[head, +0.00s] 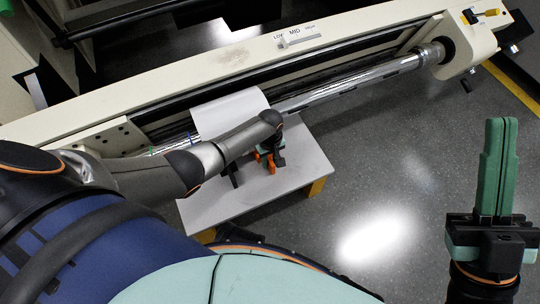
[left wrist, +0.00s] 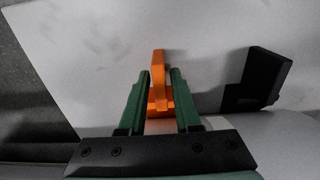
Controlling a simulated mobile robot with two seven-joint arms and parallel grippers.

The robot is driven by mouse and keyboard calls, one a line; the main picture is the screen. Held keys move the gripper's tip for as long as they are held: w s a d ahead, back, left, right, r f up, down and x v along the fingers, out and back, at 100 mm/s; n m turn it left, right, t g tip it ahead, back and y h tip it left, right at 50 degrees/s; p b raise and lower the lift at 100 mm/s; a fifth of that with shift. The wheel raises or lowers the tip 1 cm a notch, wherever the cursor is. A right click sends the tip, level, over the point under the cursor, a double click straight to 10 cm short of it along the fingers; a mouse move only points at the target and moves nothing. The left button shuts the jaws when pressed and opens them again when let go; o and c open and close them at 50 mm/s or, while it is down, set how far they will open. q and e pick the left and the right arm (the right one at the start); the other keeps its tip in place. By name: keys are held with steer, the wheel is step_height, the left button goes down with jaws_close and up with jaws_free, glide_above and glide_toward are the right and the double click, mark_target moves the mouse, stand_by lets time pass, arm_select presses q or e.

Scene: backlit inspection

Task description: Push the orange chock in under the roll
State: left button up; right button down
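The orange chock (head: 271,163) lies on a light grey board below the roll. In the left wrist view, the chock (left wrist: 158,82) sits between the two green fingers. My left gripper (left wrist: 160,85) is part closed, and the fingers appear to meet the chock's wider near part; its narrow far part stands free between the tips. My right gripper (head: 497,170) is shut and empty, upright at the right, far from the chock.
Open floor lies to the right, with a bright glare patch.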

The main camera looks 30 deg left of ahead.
arm_select(q)
steer(key=shift+o, duration=1.4)
step_height(320, 180, up, 12)
steer(key=p, duration=0.9)
steer(key=shift+r, duration=0.25)
arm_select(e)
step_height(320, 180, up, 10)
steer(key=shift+s+d+f+t, duration=0.15)
steer(key=shift+d+f+t, duration=0.1)
steer(key=shift+d+t, duration=0.2)
